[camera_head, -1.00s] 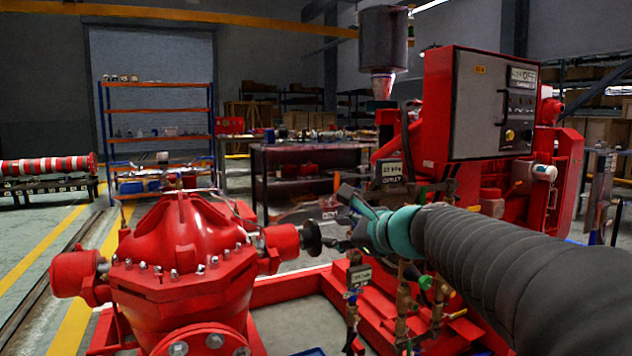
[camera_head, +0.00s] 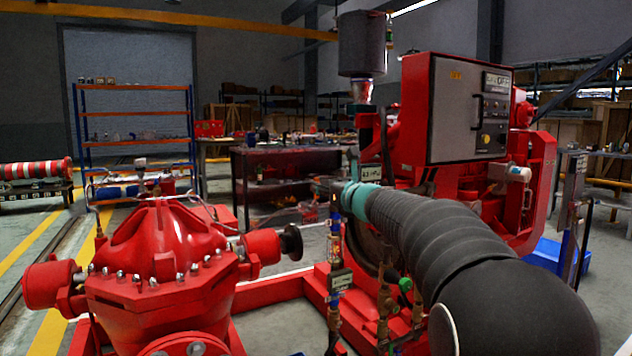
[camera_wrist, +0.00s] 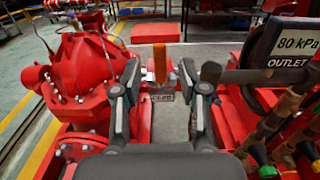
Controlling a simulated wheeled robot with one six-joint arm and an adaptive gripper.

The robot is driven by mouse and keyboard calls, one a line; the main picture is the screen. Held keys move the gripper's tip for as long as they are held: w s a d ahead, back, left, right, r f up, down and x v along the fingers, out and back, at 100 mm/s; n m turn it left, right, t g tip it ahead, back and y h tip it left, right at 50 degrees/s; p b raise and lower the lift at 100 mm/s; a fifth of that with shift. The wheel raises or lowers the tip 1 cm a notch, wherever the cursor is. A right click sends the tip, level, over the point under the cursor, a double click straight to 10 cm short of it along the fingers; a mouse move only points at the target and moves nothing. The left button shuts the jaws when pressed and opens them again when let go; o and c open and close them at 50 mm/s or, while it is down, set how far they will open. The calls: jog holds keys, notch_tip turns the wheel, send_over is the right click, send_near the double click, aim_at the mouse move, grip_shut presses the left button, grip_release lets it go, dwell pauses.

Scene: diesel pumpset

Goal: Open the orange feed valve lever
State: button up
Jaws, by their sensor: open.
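My gripper (camera_wrist: 170,76) is open, with one dark finger on each side of the lever and gaps between. No contact with the lever shows. In the head view, my gripper is small and largely hidden beyond the teal wrist of my arm, so its fingers cannot be made out there. I cannot clearly pick out the lever in that view.
A red pump (camera_head: 165,265) stands at the left. A red control cabinet (camera_head: 470,110) stands at the right. An "80 kPa OUTLET" display (camera_wrist: 290,45) and a dark horizontal bar (camera_wrist: 262,75) are close right of my gripper. Brass valves (camera_head: 385,305) stand below my arm.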

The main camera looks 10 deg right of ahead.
aim_at(316, 197)
jog(key=shift+p+x, duration=0.45)
jog(key=shift+x, duration=2.25)
grip_shut()
